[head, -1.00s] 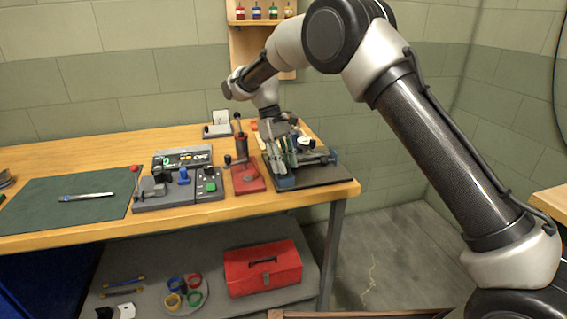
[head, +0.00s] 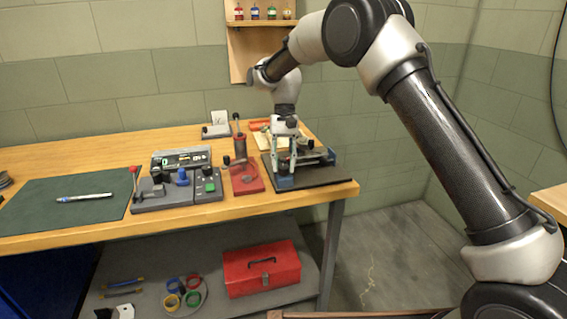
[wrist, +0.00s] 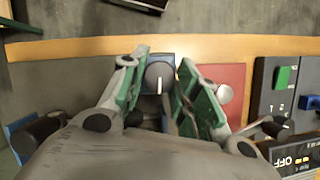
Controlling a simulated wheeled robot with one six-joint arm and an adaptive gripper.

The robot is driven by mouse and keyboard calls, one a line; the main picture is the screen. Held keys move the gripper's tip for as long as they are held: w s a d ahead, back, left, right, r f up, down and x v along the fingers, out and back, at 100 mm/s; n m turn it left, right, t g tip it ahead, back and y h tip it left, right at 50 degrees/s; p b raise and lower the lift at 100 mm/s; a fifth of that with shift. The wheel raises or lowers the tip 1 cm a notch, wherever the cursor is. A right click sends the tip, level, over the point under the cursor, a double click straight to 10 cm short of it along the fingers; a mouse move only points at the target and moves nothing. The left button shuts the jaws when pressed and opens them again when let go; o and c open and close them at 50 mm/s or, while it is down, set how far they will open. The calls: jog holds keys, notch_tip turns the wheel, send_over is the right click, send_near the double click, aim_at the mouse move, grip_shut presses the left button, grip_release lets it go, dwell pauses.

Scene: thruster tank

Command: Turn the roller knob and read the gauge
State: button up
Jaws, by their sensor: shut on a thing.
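The knob (wrist: 159,77) is a dark grey round cap with a white pointer line, on a blue block (wrist: 172,62) in the wrist view. The pointer runs roughly toward the bottom of that view. My gripper (wrist: 157,95) has its green-padded fingers on either side of the knob, shut on it. In the head view my gripper (head: 285,157) stands over the roller fixture on its black plate (head: 328,174) and hides the knob. A display box (head: 180,159) stands left of it, its digits too small to read. I cannot tell which thing is the gauge.
A red base with an upright cylinder (head: 240,150) stands close left of the fixture. Further left are a control panel with a green button (head: 209,187), a red-tipped lever (head: 134,178) and a green mat (head: 40,210). The bench edge is close in front.

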jog(key=shift+m, duration=0.5)
jog(key=o, duration=1)
jog(key=v, duration=1.2)
jog(key=shift+d, duration=0.2)
